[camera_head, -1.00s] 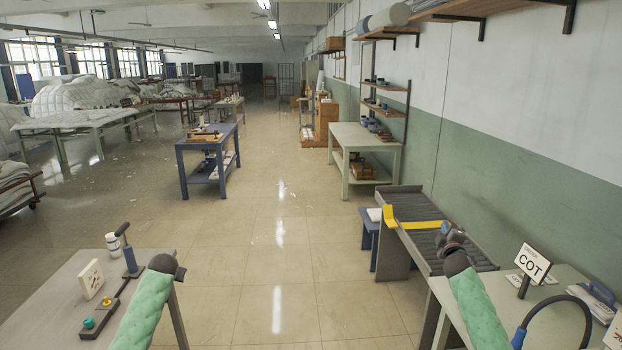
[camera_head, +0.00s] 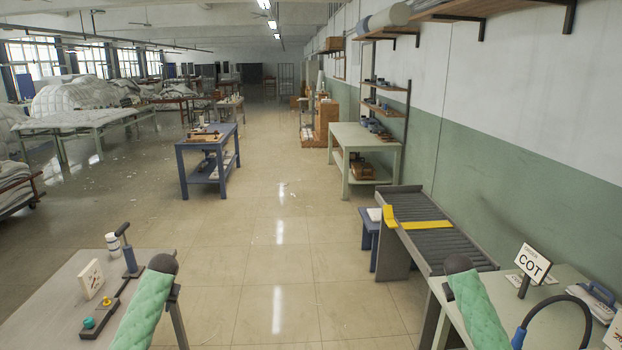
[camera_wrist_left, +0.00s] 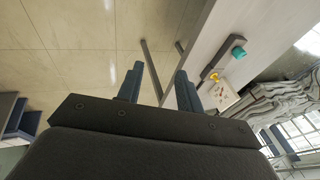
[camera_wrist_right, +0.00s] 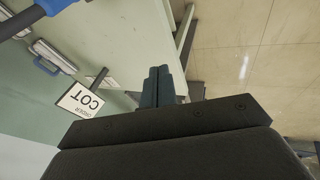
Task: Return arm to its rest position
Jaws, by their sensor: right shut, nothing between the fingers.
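My right arm, in a green quilted sleeve (camera_head: 477,308), is folded at the lower right of the head view, over the front of the pale green table (camera_head: 570,310). Its gripper is hidden there; in the right wrist view my right gripper (camera_wrist_right: 158,72) has its fingers together with nothing between them. My left arm, in a matching sleeve (camera_head: 143,312), is at the lower left beside the grey table (camera_head: 62,312). In the left wrist view my left gripper (camera_wrist_left: 158,78) has its fingers spread apart and empty.
A roller conveyor (camera_head: 455,262) with a yellow bar (camera_head: 425,224) stands by the right table. A COT sign (camera_head: 532,263) and a curved dark hose (camera_head: 575,300) are on that table. The middle floor is clear.

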